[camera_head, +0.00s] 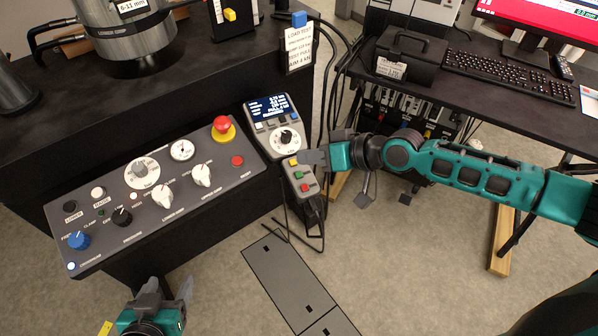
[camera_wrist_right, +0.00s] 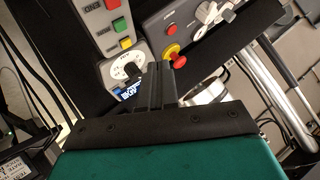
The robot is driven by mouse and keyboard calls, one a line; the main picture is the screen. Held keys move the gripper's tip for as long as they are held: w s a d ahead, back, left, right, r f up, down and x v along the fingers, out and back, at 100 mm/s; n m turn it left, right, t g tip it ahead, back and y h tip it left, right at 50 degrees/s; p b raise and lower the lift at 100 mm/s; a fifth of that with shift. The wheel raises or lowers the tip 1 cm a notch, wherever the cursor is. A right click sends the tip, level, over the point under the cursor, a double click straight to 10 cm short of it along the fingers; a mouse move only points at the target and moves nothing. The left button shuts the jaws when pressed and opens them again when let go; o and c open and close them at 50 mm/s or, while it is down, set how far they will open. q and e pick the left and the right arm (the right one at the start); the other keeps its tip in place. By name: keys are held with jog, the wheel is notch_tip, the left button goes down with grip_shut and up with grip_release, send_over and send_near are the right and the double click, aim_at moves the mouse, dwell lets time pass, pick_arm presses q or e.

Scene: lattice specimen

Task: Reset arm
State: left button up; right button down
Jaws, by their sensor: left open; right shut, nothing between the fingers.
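My right arm reaches in from the right in the head view. Its gripper (camera_head: 312,158) is shut and empty beside the small hand control box (camera_head: 303,180) with yellow, green and red buttons. I cannot tell whether the fingertips touch it. In the right wrist view the shut fingers (camera_wrist_right: 160,82) point toward the display unit's knob (camera_wrist_right: 130,72), and the button box (camera_wrist_right: 106,22) shows above. My left gripper (camera_head: 168,288) is open and empty at the bottom left, in front of the control panel (camera_head: 150,240).
The black machine bench holds a display unit (camera_head: 271,122), a red emergency stop (camera_head: 221,124) and a steel cylinder (camera_head: 122,30). A dark desk at right carries a black case (camera_head: 412,52) and keyboard (camera_head: 500,76). Cables hang between them. The floor (camera_head: 390,270) in front is mostly open.

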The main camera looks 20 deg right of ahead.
dwell(0.6)
jog(key=s+a+f+t, duration=0.2)
jog(key=s+a+f, duration=0.1)
jog(key=s+a, duration=0.25)
jog(key=s+d+f+t+h, duration=0.1)
jog(key=s+d+f+h, duration=0.6)
jog(key=s, duration=0.3)
jog(key=shift+s+d, duration=0.15)
jog(key=shift+d, duration=0.5)
dwell(5.2)
